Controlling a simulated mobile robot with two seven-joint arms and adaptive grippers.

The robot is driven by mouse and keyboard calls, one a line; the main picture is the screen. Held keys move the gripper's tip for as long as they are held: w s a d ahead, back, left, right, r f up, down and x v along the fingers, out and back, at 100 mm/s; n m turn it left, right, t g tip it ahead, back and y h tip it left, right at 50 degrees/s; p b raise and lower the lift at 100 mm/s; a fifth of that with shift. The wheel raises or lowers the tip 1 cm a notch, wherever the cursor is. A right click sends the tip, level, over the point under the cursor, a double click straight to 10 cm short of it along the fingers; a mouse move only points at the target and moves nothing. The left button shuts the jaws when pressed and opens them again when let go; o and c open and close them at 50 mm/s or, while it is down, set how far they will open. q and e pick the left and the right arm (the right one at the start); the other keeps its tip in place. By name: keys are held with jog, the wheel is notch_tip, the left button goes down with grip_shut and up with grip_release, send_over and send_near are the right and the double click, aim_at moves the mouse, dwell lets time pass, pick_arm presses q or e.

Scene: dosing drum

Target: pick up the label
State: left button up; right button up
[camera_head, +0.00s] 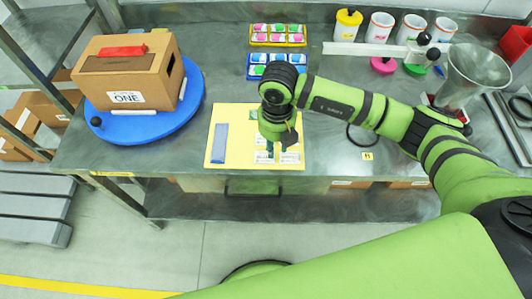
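Several small white labels (290,158) lie on a pale yellow mat (234,115) near the front edge of the steel table. They sit on the mat's right half. My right gripper (271,148) points down over these labels and hides part of them. Its fingers are small and dark here, so I cannot tell whether they are open or shut, or whether they touch a label. My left gripper is not in view.
A blue bar (219,143) lies on the mat's left half. A cardboard box (127,72) marked ONE stands on a blue round turntable (135,125) at left. Yellow (279,43) and blue (257,73) trays, several cups (380,28) and a clear funnel (471,75) stand behind.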

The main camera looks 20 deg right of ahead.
aim_at(275, 156)
jog(key=shift+s+a+f+p, duration=0.15)
jog(key=shift+f+p, duration=0.3)
jog(key=shift+f, duration=1.45)
grip_shut()
